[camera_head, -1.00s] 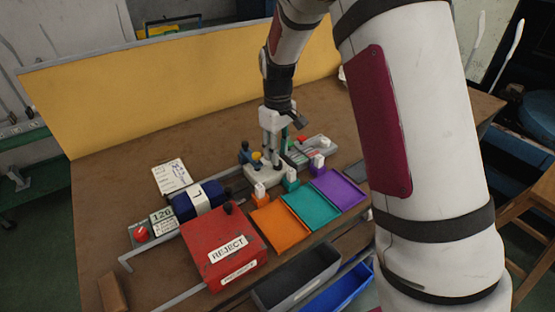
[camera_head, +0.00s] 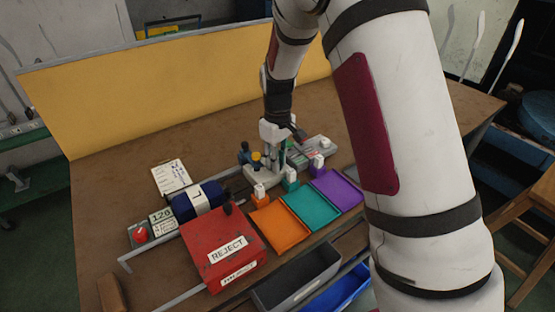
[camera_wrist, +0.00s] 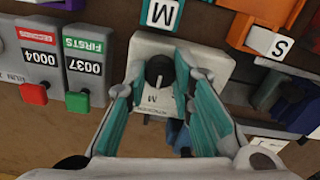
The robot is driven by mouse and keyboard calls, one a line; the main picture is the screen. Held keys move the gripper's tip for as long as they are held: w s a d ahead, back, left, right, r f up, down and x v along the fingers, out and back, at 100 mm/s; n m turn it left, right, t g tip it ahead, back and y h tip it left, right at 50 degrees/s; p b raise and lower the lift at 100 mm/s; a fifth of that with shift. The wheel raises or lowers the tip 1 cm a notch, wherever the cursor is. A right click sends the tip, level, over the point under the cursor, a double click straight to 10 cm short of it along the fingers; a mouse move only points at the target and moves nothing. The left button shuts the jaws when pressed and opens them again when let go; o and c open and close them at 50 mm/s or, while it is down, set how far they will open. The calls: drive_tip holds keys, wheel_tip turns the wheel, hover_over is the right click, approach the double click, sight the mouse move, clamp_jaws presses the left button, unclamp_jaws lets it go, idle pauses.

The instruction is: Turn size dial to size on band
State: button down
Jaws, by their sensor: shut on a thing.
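The size dial (camera_wrist: 159,72) is a black knob on a pale box (camera_wrist: 185,60), with a letter that looks like M beside it. My gripper (camera_wrist: 157,72) reaches down over it with its teal fingers on either side, shut on the dial. The exact contact is hard to see. In the head view my gripper (camera_head: 279,150) is over the same pale box and hides the dial. The dark blue sock roll (camera_head: 185,208) lies to the left, with a white band (camera_head: 201,199) marked with what looks like an L.
A red REJECT box (camera_head: 220,260) stands in front of the roll. Orange (camera_head: 279,228), teal (camera_head: 312,207) and purple (camera_head: 336,189) trays lie in front of the dial box. Two counters (camera_wrist: 86,70) with red and green buttons stand beside it.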

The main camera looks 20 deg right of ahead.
drive_tip(key=shift+m, duration=0.3)
drive_tip(key=m, duration=0.4)
drive_tip(key=shift+p, duration=0.4)
drive_tip(key=shift+m+p, duration=0.3)
drive_tip(key=shift+m, duration=1.8)
drive_tip(key=c, duration=1.7)
unclamp_jaws()
drive_tip(key=shift+o, duration=0.2)
drive_tip(key=shift+r, duration=0.15)
wheel_tip(320, 180, up, 12)
